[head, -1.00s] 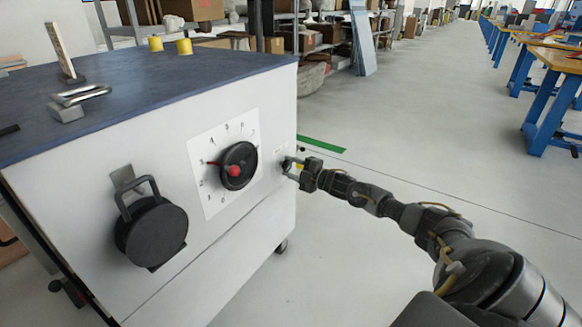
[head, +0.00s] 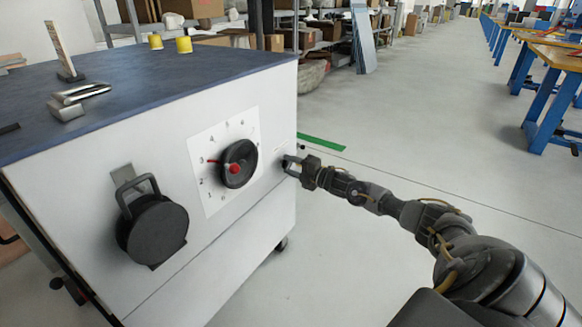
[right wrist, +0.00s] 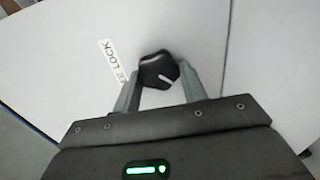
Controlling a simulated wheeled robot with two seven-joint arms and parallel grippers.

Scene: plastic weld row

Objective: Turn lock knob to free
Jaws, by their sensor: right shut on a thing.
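The lock knob (right wrist: 159,71) is a small black knob with a white mark, on the white front panel of the cabinet (head: 245,225). In the right wrist view it sits between the two fingers of my right gripper (right wrist: 160,88), which is shut on it. A white label (right wrist: 113,62) with the word LOCK lies beside the knob. In the head view my right gripper (head: 291,166) reaches the panel's right edge and hides most of the knob. My left gripper is not in view.
Left of the lock knob is a black dial (head: 240,165) with a red pointer on a numbered white plate. A black round cover (head: 152,230) with a handle is farther left. Yellow caps (head: 184,45) and metal pieces stand on the dark top.

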